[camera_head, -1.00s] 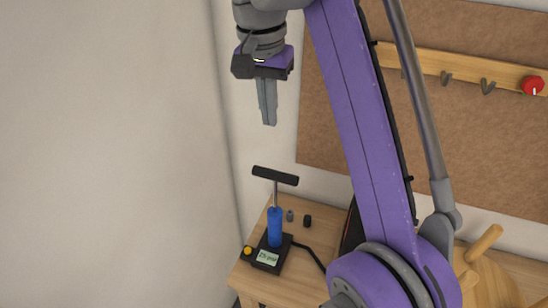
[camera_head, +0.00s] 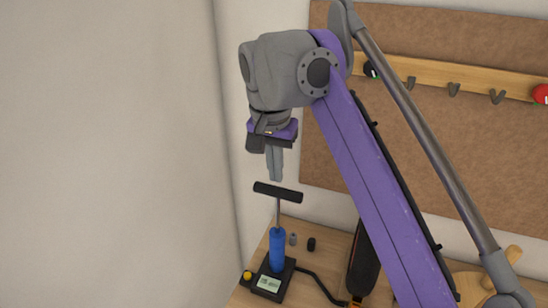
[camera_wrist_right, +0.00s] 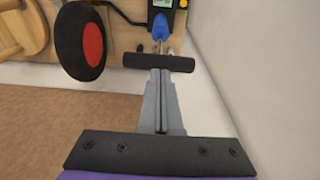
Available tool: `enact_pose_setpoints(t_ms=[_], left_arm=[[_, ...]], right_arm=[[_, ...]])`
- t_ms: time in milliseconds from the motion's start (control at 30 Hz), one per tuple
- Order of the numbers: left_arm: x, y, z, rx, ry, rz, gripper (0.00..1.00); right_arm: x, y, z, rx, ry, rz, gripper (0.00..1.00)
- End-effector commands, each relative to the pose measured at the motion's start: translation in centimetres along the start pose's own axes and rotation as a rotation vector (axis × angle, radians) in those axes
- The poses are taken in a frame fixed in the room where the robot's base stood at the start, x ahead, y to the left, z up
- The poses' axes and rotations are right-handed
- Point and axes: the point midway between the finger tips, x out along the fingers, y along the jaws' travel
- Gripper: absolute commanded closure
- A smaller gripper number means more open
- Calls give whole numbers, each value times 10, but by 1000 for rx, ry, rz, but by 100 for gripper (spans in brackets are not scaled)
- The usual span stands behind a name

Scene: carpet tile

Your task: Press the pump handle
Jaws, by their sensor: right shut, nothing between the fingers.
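The pump has a black T-shaped handle (camera_head: 278,192) on a raised silver rod, above a blue cylinder (camera_head: 277,250) on a black base with a small display (camera_head: 268,284). It stands upright on a wooden table. My right gripper (camera_head: 275,179) is shut and empty, fingers pointing down, just above the handle in the head view. In the right wrist view the black handle (camera_wrist_right: 159,62) lies just past the closed fingertips (camera_wrist_right: 160,72); whether they touch cannot be told. My left gripper is not in view.
Two small caps (camera_head: 311,244) stand beside the pump on the wooden tabletop (camera_head: 322,262). A black hose runs right from the base. A black wheel with a red hub (camera_wrist_right: 82,41) is close by. A wall rises at left; a hook rail (camera_head: 430,78) is behind.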

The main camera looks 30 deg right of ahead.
Motion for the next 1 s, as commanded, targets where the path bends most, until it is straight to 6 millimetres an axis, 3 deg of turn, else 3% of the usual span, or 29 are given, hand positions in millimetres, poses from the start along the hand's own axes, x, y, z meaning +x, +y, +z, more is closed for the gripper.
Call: enact_pose_setpoints(t_ms=[200,667,767,1000], left_arm=[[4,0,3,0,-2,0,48],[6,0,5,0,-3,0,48],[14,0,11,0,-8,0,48],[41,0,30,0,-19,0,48]], right_arm=[[21,0,0,-1,0,-1,100],[27,0,1,-1,0,-1,100],[45,0,4,-1,-1,0,100],[114,0,15,0,-2,2,100]])
